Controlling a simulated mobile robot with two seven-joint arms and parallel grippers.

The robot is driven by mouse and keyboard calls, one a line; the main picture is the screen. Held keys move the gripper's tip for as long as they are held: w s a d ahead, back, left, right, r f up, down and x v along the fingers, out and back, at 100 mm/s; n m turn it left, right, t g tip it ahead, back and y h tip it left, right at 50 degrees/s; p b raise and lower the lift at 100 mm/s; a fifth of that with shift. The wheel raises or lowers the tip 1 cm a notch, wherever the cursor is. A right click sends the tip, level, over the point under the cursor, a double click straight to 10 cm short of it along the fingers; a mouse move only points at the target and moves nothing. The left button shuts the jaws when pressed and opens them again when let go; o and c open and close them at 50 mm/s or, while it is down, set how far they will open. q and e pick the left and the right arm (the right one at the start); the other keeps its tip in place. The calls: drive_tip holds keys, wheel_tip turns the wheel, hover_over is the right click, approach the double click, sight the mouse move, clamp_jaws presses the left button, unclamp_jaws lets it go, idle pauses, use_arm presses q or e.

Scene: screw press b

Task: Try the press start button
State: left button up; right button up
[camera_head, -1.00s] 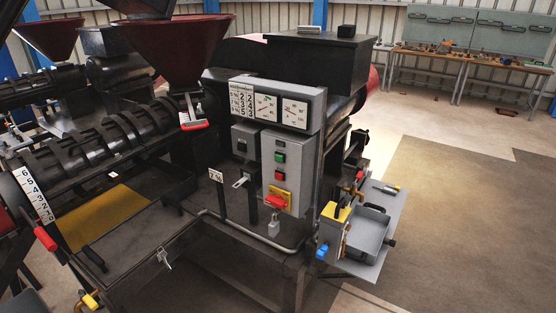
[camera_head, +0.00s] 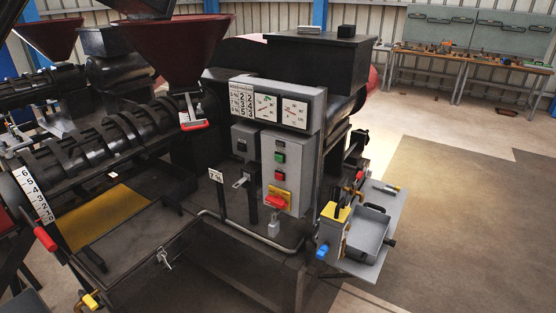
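The press's grey control box (camera_head: 283,175) stands upright at the middle of the head view. On its front is a green button (camera_head: 280,158), which I take for the start button, with a red button (camera_head: 279,175) below it. Lower down is a red rotary switch on a yellow plate (camera_head: 277,199), with a padlock (camera_head: 273,227) hanging beneath. A grey gauge panel (camera_head: 277,105) with two dials and number readouts sits above the box. Neither of my grippers is in view, and nothing covers the buttons.
A red hopper (camera_head: 170,50) and the ribbed black press barrel (camera_head: 110,145) fill the left. A grey tray (camera_head: 368,232) on a side shelf sticks out at right. Workbenches (camera_head: 470,65) stand at the back wall. The floor at right is clear.

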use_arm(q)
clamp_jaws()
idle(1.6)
